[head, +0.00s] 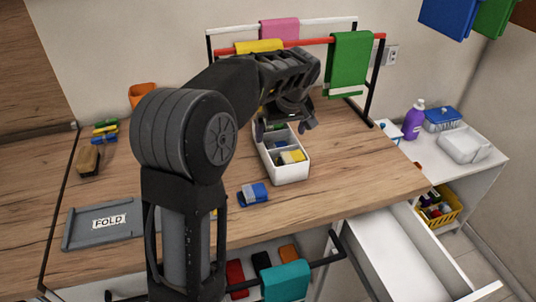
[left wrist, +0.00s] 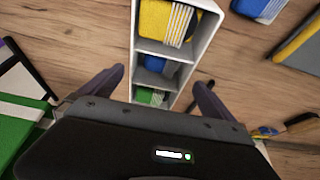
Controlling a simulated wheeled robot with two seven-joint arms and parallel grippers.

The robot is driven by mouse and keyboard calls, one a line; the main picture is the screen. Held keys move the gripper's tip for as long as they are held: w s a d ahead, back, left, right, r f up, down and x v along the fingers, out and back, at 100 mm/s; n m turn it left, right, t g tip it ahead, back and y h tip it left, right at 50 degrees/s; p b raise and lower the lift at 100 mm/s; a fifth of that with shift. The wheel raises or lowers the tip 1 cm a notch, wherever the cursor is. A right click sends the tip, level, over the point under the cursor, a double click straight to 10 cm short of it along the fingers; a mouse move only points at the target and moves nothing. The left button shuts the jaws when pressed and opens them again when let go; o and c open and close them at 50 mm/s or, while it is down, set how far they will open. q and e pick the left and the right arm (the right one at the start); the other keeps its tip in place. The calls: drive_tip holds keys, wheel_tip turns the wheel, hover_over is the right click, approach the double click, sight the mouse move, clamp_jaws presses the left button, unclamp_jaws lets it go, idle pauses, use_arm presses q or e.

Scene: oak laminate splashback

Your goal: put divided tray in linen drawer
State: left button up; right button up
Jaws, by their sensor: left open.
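The divided tray (head: 292,174) is white and sits on the wooden counter, with folded yellow, blue and green cloths in its compartments. In the left wrist view the tray (left wrist: 165,50) runs up the picture between my fingers. My left gripper (head: 285,128) is open over the tray's far end, with one finger on each side; I cannot tell whether they touch it. Its fingers also show in the left wrist view (left wrist: 160,80). A white drawer (head: 408,256) stands pulled out below the counter at the right, its visible inside empty. My right gripper is not in view.
A blue folded cloth (head: 253,194) lies in front of the tray. A grey FOLD board (head: 82,236) lies at the left. A rack with a green towel (head: 350,62) stands behind. A purple bottle (head: 413,120) stands on the white side unit. Cloths hang on the front rail.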

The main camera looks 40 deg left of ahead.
sight(277, 143)
use_arm(q)
drive_tip(key=shift+f, duration=0.1)
drive_tip(key=shift+x, duration=1.25)
drive_tip(key=shift+a+f+p, duration=0.15)
drive_tip(key=shift+f+p, duration=0.1)
drive_tip(key=shift+p, duration=0.05)
drive_tip(key=p+x, duration=0.1)
drive_tip(key=x, duration=0.3)
drive_tip(key=shift+w+a+f, duration=0.1)
drive_tip(key=shift+w+f, duration=0.15)
drive_tip(key=shift+c, duration=0.2)
